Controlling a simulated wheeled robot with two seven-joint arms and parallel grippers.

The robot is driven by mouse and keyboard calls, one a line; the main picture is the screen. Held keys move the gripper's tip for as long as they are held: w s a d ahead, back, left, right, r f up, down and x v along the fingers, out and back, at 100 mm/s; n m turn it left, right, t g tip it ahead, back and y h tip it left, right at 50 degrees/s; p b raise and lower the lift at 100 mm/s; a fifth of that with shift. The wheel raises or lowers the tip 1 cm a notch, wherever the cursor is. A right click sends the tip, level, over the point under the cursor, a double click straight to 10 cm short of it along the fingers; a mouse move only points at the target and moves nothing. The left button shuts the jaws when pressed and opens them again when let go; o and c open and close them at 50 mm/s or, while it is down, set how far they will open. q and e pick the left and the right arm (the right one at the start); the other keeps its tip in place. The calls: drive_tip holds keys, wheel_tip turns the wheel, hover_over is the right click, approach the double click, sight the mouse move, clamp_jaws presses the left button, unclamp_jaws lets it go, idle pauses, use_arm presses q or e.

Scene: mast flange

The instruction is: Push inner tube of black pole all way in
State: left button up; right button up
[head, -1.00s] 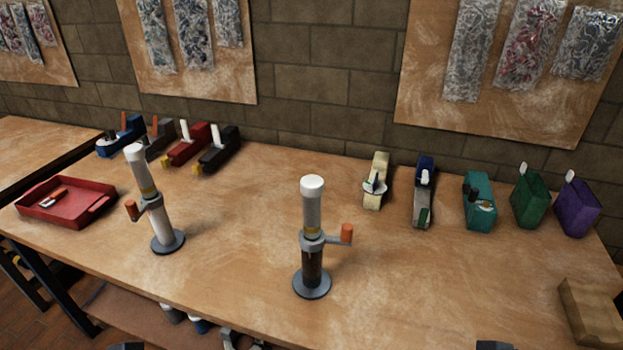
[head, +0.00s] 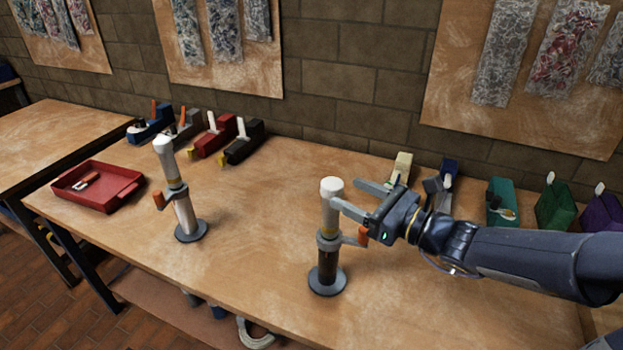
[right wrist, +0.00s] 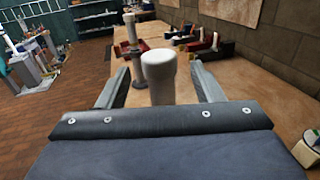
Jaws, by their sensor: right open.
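The black pole (head: 327,265) stands upright on a round grey base on the table. Its grey inner tube (head: 329,217) with a white cap (head: 331,187) sticks up above a grey collar with an orange lever (head: 362,235). My right gripper (head: 347,196) is open at the height of the tube's top, its fingers pointing left. In the right wrist view the white cap (right wrist: 159,66) and tube stand between the two spread fingers, with gaps visible on both sides. A second pole, white (head: 185,213), with its own collar and lever, stands to the left. My left gripper is out of view.
A red tray (head: 97,187) lies at the table's left. Several tool-like blocks (head: 240,142) stand along the back, and more boxes (head: 502,203) stand at the back right behind my right arm. The table between the two poles is clear.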

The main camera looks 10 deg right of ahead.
sight(324, 200)
drive_tip(key=x, duration=0.7)
drive_tip(key=shift+w+a+p, duration=0.15)
drive_tip(key=shift+p, duration=0.25)
clamp_jaws()
wheel_tip(324, 200, down, 5)
drive_tip(key=b, duration=0.5)
drive_tip(key=shift+r, duration=0.1)
unclamp_jaws()
